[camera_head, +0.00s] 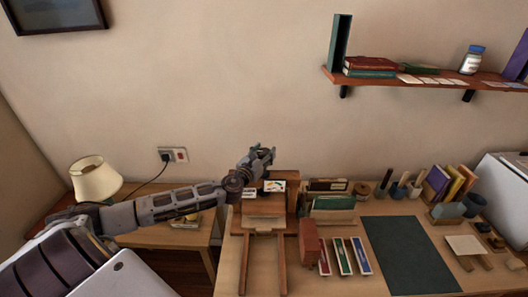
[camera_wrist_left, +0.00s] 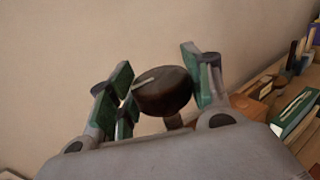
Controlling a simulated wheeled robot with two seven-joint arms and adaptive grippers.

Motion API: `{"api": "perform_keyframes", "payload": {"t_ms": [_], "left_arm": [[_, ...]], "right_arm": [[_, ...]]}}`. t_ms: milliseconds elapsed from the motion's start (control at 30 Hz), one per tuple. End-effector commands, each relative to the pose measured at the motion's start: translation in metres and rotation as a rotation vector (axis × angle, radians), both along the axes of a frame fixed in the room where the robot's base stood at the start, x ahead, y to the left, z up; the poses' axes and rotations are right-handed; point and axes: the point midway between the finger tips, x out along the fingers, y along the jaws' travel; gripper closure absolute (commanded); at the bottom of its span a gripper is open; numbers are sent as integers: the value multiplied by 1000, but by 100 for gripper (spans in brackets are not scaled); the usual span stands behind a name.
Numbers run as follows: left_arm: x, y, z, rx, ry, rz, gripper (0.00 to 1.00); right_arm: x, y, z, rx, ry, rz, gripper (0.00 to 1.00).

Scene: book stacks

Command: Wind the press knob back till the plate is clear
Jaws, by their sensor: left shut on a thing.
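The wooden book press (camera_head: 292,190) stands on the desk below my left gripper (camera_head: 262,158), which reaches in from the left. In the left wrist view the press knob (camera_wrist_left: 163,92) is a dark round disc with a pale line on its face and a short stem below. The green-padded fingers of my left gripper (camera_wrist_left: 162,84) stand on both sides of the knob, shut on it. In the head view the gripper hides the knob. I cannot tell how high the press plate sits. My right gripper is not in view.
A dark green mat (camera_head: 410,255) lies further right.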

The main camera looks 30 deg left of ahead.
Motion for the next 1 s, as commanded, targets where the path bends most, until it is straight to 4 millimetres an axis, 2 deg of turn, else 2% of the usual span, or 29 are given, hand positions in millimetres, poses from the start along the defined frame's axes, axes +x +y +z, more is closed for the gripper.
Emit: {"api": "perform_keyframes", "payload": {"t_ms": [33, 1000], "left_arm": [[-2, -2, -7, -6, 14, 12, 74], [-1, -4, -10, -6, 18, 502, 74]], "right_arm": [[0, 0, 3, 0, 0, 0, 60], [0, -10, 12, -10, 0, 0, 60]]}}
